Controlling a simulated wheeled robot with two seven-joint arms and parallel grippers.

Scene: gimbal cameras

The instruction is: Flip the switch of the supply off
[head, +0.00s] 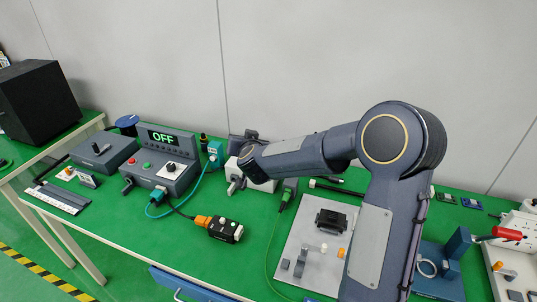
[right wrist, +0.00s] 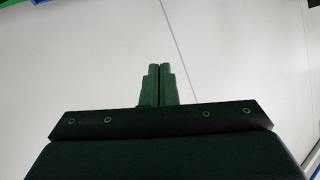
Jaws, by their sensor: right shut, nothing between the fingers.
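The supply (head: 165,155) is a grey box on the green bench at the left in the head view. Its display (head: 163,138) reads OFF in green. Its sloped front carries a dial, a red button and a green button. A dark lever (head: 128,184) stands at its lower left front; I cannot tell its exact position. My right arm reaches in from the right, with its wrist end to the right of the supply, apart from it. My right gripper (right wrist: 160,72) shows in the right wrist view, fingers together and empty, against the pale wall. My left gripper is not seen.
A white box (head: 262,184) with a lever sits beneath my right wrist. A teal cable and plug (head: 215,153) stand beside the supply. A black and orange connector (head: 225,229) lies in front. A grey plate (head: 306,240) with parts lies near my arm.

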